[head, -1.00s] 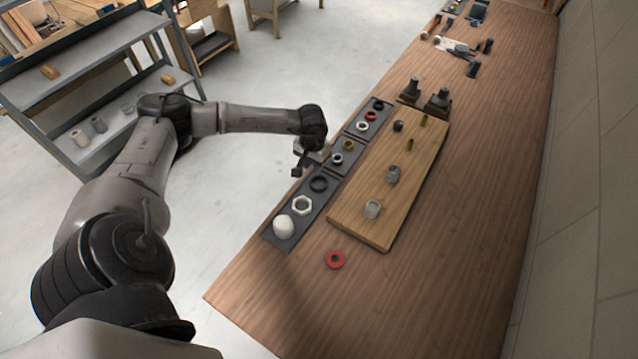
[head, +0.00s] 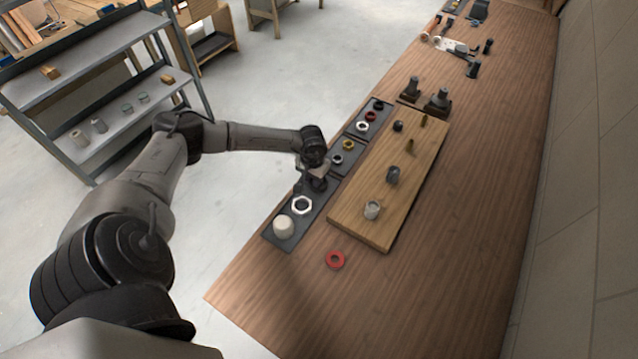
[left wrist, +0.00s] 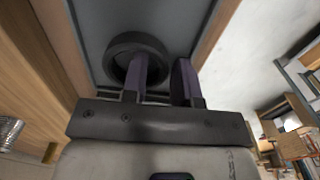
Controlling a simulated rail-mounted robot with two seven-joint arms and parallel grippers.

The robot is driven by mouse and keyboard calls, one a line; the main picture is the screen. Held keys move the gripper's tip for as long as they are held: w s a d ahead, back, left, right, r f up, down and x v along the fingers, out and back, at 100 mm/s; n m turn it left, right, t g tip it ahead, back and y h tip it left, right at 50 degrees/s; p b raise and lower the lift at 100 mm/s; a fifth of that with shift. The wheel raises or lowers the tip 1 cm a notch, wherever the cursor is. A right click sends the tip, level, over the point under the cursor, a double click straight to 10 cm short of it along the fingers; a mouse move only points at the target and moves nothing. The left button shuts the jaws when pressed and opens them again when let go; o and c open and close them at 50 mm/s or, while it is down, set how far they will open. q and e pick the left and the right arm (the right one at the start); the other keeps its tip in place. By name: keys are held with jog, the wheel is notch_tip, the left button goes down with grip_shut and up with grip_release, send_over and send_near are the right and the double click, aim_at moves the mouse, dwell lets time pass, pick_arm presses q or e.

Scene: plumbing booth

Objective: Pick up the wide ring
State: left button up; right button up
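The wide ring is probably the thick black ring (left wrist: 122,48) in the dark tray, seen close up in the left wrist view. In the head view my left gripper (head: 317,183) is over the far end of the near tray and largely hides this ring. In the left wrist view the fingers of my left gripper (left wrist: 165,72) are apart. One finger is over the ring's opening and the other is just outside its right side. I cannot tell whether either finger touches the ring. My right gripper is not in view.
The near tray (head: 267,236) also holds a white hex nut (head: 302,205) and a white cap (head: 284,226). A wooden board (head: 362,231) with fittings stands beside it.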

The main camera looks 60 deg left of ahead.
pick_arm(q)
jog(key=shift+c, duration=0.4)
grip_shut()
jog(key=shift+r, duration=0.1)
